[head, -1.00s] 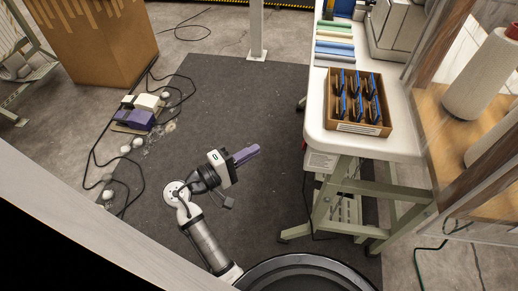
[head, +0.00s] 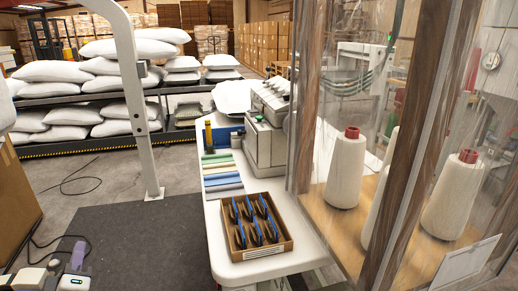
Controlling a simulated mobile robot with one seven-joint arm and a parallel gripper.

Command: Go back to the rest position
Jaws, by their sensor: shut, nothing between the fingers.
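My gripper (head: 79,246) shows in the head view at the bottom left edge, low over the dark floor mat (head: 140,240). Its purple fingers are together and point up in the picture, with nothing between them. The white wrist body with a small lit display is partly cut off by the bottom edge. The rest of my arm is out of view. The gripper is well to the left of the white table (head: 232,270) and touches nothing that I can see.
A cardboard tray (head: 240,249) with several blue-and-dark items stands on the table, with folded cloths (head: 221,172) behind. A pedal (head: 28,277) and cables lie at bottom left. A white post (head: 139,110) rises behind the mat. Shelves of pillows (head: 125,67) stand farther back.

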